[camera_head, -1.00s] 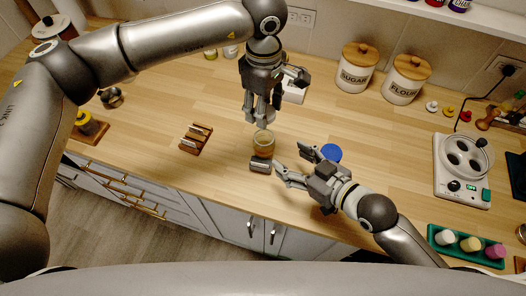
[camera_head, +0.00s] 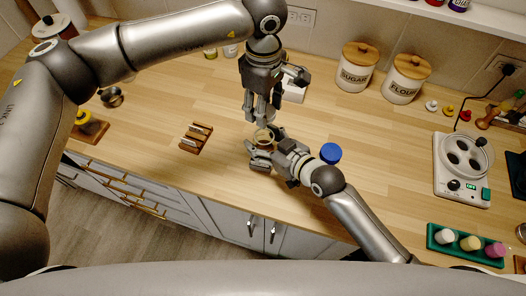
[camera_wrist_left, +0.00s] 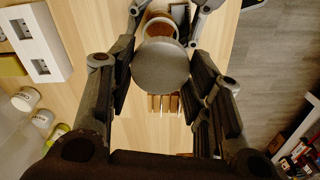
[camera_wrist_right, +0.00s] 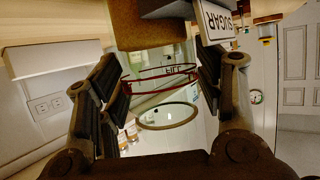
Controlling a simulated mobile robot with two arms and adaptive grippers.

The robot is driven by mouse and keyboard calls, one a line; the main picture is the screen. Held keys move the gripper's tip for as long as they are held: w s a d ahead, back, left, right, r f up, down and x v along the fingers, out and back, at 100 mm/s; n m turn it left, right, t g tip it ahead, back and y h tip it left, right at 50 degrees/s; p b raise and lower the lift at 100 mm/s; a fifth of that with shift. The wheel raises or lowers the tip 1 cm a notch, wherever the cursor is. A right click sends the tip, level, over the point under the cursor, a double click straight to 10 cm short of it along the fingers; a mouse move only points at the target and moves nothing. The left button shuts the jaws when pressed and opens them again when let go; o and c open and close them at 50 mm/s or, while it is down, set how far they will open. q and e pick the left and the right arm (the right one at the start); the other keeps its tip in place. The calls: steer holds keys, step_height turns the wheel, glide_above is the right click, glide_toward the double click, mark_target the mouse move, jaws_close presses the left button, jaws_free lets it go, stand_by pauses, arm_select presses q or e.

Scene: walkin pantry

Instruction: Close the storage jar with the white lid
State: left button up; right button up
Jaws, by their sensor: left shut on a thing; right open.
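The storage jar (camera_head: 264,136) is a small glass jar with amber-brown contents, upright on the counter and partly hidden by my right gripper. My left gripper (camera_head: 260,117) points down just above and behind it. In the left wrist view it is shut on a round, pale lid (camera_wrist_left: 161,66), greyish in shadow, with the open jar (camera_wrist_left: 160,27) partly showing beyond it. My right gripper (camera_head: 260,154) is open, with its fingers on either side of the jar. In the right wrist view, the clear jar and a red ring (camera_wrist_right: 160,73) show between the fingers; contact is unclear.
A blue disc (camera_head: 330,153) lies right of the jar, close to my right arm. A small wooden rack (camera_head: 196,138) stands to the left. Sugar (camera_head: 355,72) and flour (camera_head: 404,83) canisters stand at the back. A green tray (camera_head: 440,246) is at the front right.

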steer(key=c, duration=1.2)
arm_select(q)
steer(key=shift+f, duration=2.5)
steer(key=shift+f, duration=0.1)
steer(key=shift+f, duration=0.75)
steer(key=shift+f, duration=0.6)
arm_select(e)
jaws_close()
arm_select(q)
steer(key=shift+m, duration=1.6)
